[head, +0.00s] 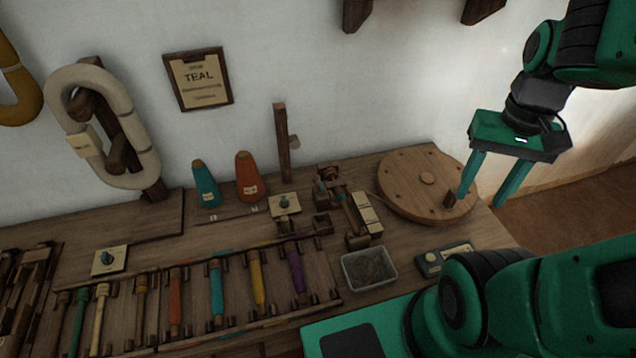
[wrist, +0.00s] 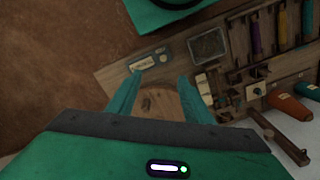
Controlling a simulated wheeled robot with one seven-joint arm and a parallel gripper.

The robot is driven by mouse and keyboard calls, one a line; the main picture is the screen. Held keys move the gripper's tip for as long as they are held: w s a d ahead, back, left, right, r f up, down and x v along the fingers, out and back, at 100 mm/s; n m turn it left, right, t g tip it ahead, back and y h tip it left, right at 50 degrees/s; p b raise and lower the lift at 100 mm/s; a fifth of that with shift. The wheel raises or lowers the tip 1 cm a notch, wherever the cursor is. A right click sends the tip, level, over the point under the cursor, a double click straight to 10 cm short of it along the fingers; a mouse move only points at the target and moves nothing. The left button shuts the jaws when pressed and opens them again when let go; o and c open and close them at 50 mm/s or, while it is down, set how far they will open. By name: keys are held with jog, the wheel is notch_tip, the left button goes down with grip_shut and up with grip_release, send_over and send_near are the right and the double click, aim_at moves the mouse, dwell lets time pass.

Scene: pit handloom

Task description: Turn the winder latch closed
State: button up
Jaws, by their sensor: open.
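The winder (head: 350,210), a small wooden frame with a spindle, stands on the bench left of a large round wooden wheel (head: 402,172). Left of the winder, a pale plate with a small blue-grey turning knob (head: 285,203) looks like the winder latch; it also shows in the wrist view (wrist: 256,91). I cannot tell its turned position. My gripper (head: 480,200) is open and empty, pointing down by the wheel's right edge, well right of the knob. In the wrist view, the wheel shows between the fingers (wrist: 159,78).
A grey tray (head: 368,270) and a small control box (head: 443,258) sit at the bench front. A wooden post (head: 283,145) rises behind the knob, with teal (head: 206,187) and orange (head: 249,178) cones to its left. Another knobbed plate (head: 108,261) lies farther left. Several coloured bobbins fill a front rack.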

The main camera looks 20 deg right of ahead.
jog(key=shift+s+r, duration=0.2)
jog(key=shift+s, duration=0.15)
jog(key=shift+c, duration=0.2)
jog(key=n, duration=2.4)
send_over(321, 185)
notch_tip(321, 185, down, 13)
notch_tip(321, 185, down, 10)
jog(key=shift+r, duration=0.1)
jog(key=shift+c, duration=0.6)
grip_shut()
